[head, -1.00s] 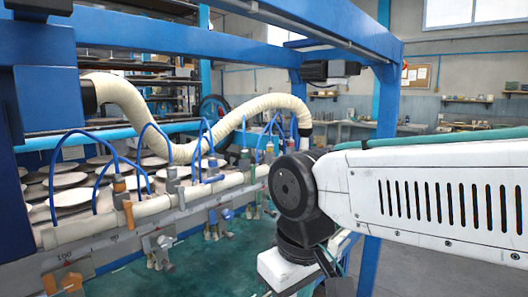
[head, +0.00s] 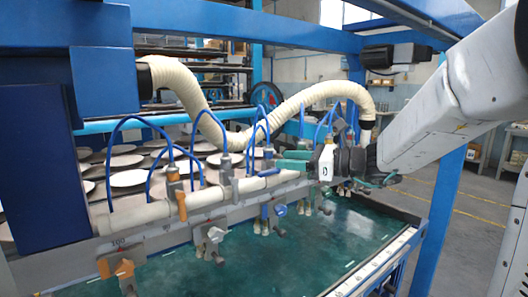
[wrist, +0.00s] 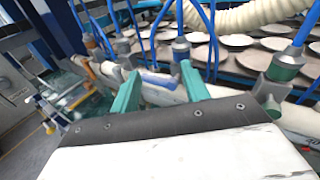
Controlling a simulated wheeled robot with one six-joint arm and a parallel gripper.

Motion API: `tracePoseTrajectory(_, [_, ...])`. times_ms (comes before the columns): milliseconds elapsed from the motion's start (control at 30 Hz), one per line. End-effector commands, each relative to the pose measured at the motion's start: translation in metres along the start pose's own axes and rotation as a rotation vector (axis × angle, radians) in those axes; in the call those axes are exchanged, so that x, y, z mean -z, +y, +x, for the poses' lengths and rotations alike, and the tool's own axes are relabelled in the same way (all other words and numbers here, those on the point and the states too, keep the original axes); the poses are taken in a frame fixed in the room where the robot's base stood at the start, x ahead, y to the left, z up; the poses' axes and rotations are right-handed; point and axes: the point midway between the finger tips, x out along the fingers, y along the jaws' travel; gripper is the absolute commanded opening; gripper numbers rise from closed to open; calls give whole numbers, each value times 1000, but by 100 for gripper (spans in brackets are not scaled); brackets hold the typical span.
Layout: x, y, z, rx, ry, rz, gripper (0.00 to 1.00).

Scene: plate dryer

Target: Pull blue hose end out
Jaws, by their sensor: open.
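Several thin blue hoses (head: 128,118) arch up from fittings along the white pipe (head: 150,215). In the wrist view a blue hose (wrist: 181,18) runs down into a grey and blue fitting (wrist: 181,48) just beyond my fingertips. I cannot tell which hose end is the task's one. My gripper (head: 280,160) has teal fingers and reaches left over the pipe. In the wrist view my gripper (wrist: 160,82) is open, with nothing gripped between its fingers. A blue handle (wrist: 160,80) on the pipe shows between them, apparently beyond them.
A thick cream ribbed duct (head: 185,88) curves behind the hoses. White plates (head: 128,178) lie on the dryer bed behind the pipe. Orange valves (head: 180,205) stick out to the left. A blue frame post (head: 440,215) stands at right. A green surface (head: 300,250) lies in front, below the pipe.

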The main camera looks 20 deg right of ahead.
Motion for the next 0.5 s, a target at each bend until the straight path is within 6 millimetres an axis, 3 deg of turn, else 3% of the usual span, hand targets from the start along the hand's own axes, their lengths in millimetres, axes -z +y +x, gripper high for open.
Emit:
tracePoseTrajectory(33, [-1, -14, -2, 35, -28, 41, 46])
tracePoseTrajectory(133, [-2, -27, -2, 70, -61, 87, 46])
tracePoseTrajectory(500, [-7, -32, 52, 71, -67, 94, 46])
